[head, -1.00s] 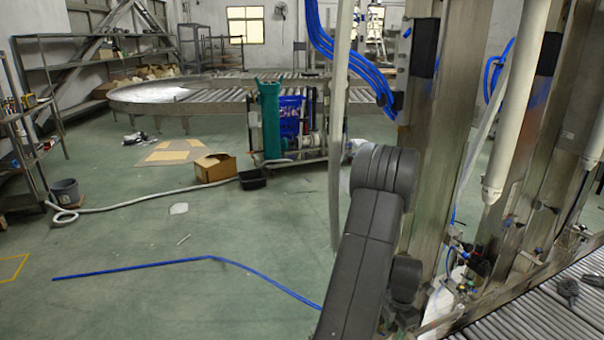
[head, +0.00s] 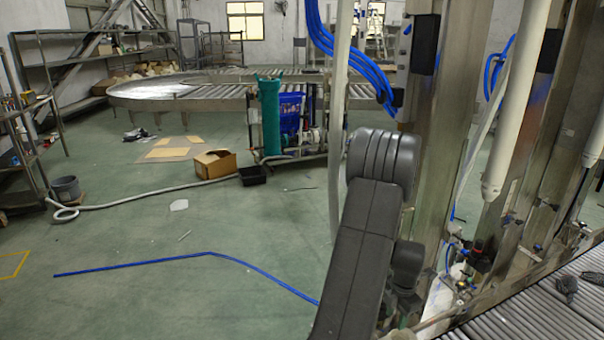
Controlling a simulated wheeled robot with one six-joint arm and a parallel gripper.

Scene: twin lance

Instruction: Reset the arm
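My arm (head: 362,240) rises from the bottom of the head view, right of the middle, as dark grey links with a rounded joint at the top. The joint stands in front of the steel column. My gripper cannot be made out in this view, so its fingers and anything in them are hidden from me.
A roller conveyor (head: 535,315) with small dark items (head: 566,285) runs along the lower right. Steel columns (head: 440,130) and pipes stand close beside my arm. A cardboard box (head: 215,163), a bucket (head: 66,189) and a blue hose (head: 150,263) lie left on mostly open floor.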

